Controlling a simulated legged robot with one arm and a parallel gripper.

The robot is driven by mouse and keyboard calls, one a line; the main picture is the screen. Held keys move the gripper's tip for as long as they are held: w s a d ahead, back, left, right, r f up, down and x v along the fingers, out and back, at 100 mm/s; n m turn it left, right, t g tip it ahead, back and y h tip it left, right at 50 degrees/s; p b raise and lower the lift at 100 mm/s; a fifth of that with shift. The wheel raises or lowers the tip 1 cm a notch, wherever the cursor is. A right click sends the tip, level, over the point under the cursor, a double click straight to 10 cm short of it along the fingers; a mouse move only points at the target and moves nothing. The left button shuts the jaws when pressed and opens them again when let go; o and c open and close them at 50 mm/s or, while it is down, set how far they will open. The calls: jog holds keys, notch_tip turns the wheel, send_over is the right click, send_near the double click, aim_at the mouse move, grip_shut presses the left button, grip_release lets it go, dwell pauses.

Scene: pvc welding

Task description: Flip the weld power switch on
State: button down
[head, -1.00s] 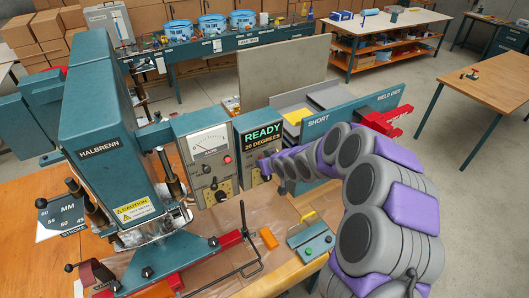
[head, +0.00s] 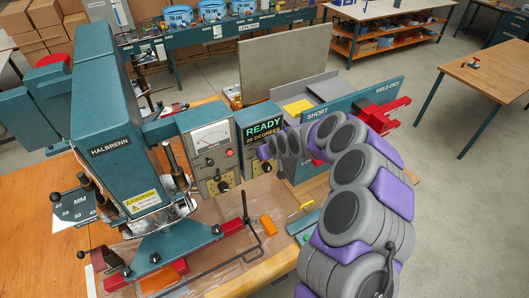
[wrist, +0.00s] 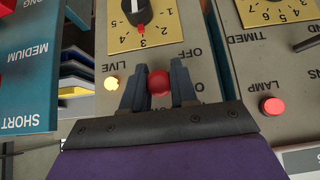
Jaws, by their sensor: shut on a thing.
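The welding machine (head: 110,110) stands on the wooden table, with its control panel (head: 262,122) reading READY and 20 DEGREES. In the wrist view, a switch with a round red knob (wrist: 159,83) sits on the panel between the words LIVE and OFF. My gripper (wrist: 158,85) has its two dark fingers on either side of this knob, closed on it. A small yellow lamp (wrist: 111,83) beside LIVE is lit. In the head view my gripper (head: 266,150) is at the panel front, and my arm hides part of it and the switch.
A dial (wrist: 138,14) is beside the switch; a red lamp marked LAMP (wrist: 272,106) is on the neighbouring panel. A blue rack marked SHORT (head: 340,110) stands right of the machine.

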jog(key=shift+w+r, duration=0.15)
jog(key=shift+r, duration=0.05)
jog(key=c, duration=1.2)
grip_release()
jog(key=shift+c, duration=0.2)
jog(key=shift+o, duration=1.2)
jog(key=shift+f, duration=0.15)
jog(key=b+v, duration=0.3)
jog(key=v, duration=1.4)
